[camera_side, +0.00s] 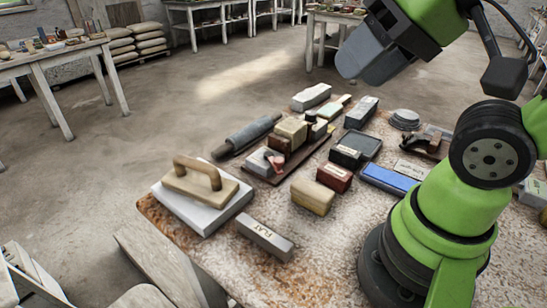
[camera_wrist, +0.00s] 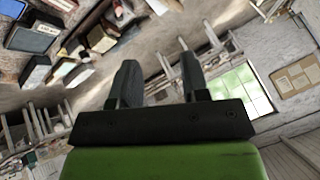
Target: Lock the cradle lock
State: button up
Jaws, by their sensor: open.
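I cannot pick out a cradle lock for certain in either view. A reddish-brown board (camera_side: 272,176) on the worktable carries several blocks and a dark knob-like part (camera_side: 279,144); I cannot tell whether this is the cradle. No lock state can be read. My gripper (camera_side: 362,62) is high above the far side of the table in the side view, tilted and apart from everything. In the wrist view its two dark fingers (camera_wrist: 160,78) stand apart with nothing between them.
The speckled worktable (camera_side: 322,250) is crowded. It holds a wooden-handled float (camera_side: 200,180), a grey bar (camera_side: 264,238), a tan block (camera_side: 312,196), a red box (camera_side: 335,176), a blue box (camera_side: 388,179), a grey roller (camera_side: 253,132) and stacked discs (camera_side: 405,118). Its front area is clearer.

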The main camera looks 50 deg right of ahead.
jog(key=shift+w, duration=0.15)
jog(key=c, duration=0.7)
jog(key=shift+w+a+f+n+g, duration=0.1)
jog(key=shift+w+f+n+g, duration=0.2)
jog(key=shift+n+g, duration=0.25)
jog(key=shift+w+f+n+g, duration=0.15)
jog(key=shift+w+n+g, duration=0.1)
jog(key=shift+n+g, duration=0.3)
grip_shut()
jog(key=w+a+f+n+h, duration=0.3)
jog(key=f+n+h, duration=0.2)
jog(key=f+n, duration=0.2)
jog(key=w+a+f+n+h, duration=0.3)
jog(key=w+f+n+h, duration=0.1)
jog(key=f+n+h, duration=0.2)
jog(key=w+a+f+n+g+h, duration=0.1)
jog(key=w+a+f+n+h, duration=0.2)
jog(key=f+n+h, duration=0.3)
notch_tip(320, 180, down, 3)
jog(key=w+n, duration=0.1)
jog(key=n, duration=0.2)
jog(key=shift+a+n, duration=0.25)
jog(key=shift+n, duration=0.15)
jog(key=shift+w, duration=0.1)
